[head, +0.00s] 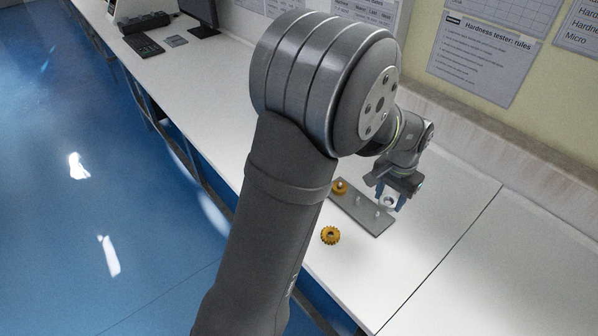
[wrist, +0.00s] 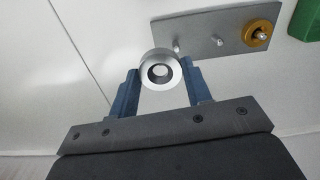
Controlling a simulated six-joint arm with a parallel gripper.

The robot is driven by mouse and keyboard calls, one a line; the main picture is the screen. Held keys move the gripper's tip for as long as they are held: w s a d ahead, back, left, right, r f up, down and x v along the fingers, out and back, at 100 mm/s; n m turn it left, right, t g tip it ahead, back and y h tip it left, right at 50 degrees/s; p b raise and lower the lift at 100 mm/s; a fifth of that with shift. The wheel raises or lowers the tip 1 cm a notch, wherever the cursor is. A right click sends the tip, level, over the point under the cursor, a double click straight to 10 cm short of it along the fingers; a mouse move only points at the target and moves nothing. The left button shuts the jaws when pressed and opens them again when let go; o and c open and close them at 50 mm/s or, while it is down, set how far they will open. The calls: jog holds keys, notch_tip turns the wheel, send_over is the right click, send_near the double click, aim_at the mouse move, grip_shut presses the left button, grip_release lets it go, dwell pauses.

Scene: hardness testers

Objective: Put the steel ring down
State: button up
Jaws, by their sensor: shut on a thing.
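The steel ring (wrist: 160,69) is a thick silvery ring held between the two blue fingers of my gripper (wrist: 160,84) in the wrist view. In the head view my gripper (head: 390,199) is over the right part of the grey peg plate (head: 371,218), and the ring (head: 388,202) shows small between its fingers. The plate also shows in the wrist view (wrist: 196,29), with upright pegs. A yellow ring (wrist: 257,34) sits around the peg at one end; it shows in the head view too (head: 339,187). The gap between steel ring and plate is hard to judge.
A yellow gear (head: 330,235) lies on the white bench in front of the plate. A green object (wrist: 307,20) is at the upper right in the wrist view. A keyboard (head: 150,45) and a monitor (head: 199,14) are far left. Bench right of the plate is clear.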

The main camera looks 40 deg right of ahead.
jog(key=w+a+f+n, duration=0.1)
jog(key=w+f+n, duration=0.1)
jog(key=w, duration=0.7)
jog(key=w+a+f+n, duration=0.1)
jog(key=w+f+n, duration=0.1)
jog(key=w, duration=0.8)
jog(key=w+a+f+n, duration=0.1)
jog(key=w+f+n, duration=0.1)
jog(key=w, duration=0.8)
jog(key=shift+w+f, duration=0.2)
jog(key=shift+f, duration=0.3)
jog(key=shift+w+a+f, duration=0.15)
jog(key=shift+w+f, duration=0.15)
jog(key=shift+w, duration=0.1)
jog(key=shift+f, duration=1.9)
jog(key=shift+f, duration=0.15)
jog(key=o, duration=0.8)
